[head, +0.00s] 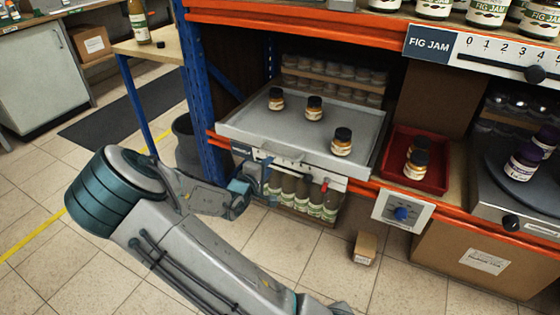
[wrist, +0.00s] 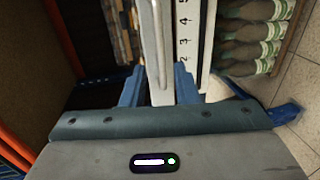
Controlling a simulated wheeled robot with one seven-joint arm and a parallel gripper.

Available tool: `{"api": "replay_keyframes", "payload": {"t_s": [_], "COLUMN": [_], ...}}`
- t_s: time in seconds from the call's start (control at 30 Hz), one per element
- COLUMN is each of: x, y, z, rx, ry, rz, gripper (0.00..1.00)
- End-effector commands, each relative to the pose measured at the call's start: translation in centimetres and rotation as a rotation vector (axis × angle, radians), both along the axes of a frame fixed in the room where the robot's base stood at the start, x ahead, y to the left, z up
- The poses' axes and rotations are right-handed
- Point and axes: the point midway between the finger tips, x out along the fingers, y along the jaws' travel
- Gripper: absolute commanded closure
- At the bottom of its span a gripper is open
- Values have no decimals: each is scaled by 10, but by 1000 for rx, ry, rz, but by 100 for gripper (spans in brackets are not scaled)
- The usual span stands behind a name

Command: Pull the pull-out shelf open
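The pull-out shelf (head: 285,128) is a grey metal tray in the rack, with three dark-lidded jars standing on it. A white scale strip with a red marker runs along its front, and the numbers show in the wrist view (wrist: 184,40). My gripper (head: 262,172) is at the left part of the shelf's front. In the wrist view my two blue fingertips (wrist: 160,85) lie on either side of a pale upright bar (wrist: 157,35), which looks like the shelf's handle. The fingers appear closed against it. The contact itself is partly hidden.
Green-labelled bottles (head: 300,192) stand below the shelf front. A blue rack post (head: 200,90) stands left of the shelf. A small carton (head: 365,247) lies on the floor.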

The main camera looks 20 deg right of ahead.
Motion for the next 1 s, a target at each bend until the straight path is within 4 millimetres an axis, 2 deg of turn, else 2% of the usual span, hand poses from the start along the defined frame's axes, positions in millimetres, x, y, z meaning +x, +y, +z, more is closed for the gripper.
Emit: {"api": "replay_keyframes", "payload": {"t_s": [0.1, 0.4, 0.6, 0.87, 1.0], "x": [15, 46, 53, 54, 54], "y": [-22, -60, -69, -70, -70], "z": [-10, -19, -19, -19, -19], "rx": [0, 1, 2, 2, 2], "ry": [-2, 0, 0, 1, 1], "rz": [-4, -1, 0, 0, 0], "gripper": [73, 73, 73, 73, 100]}}
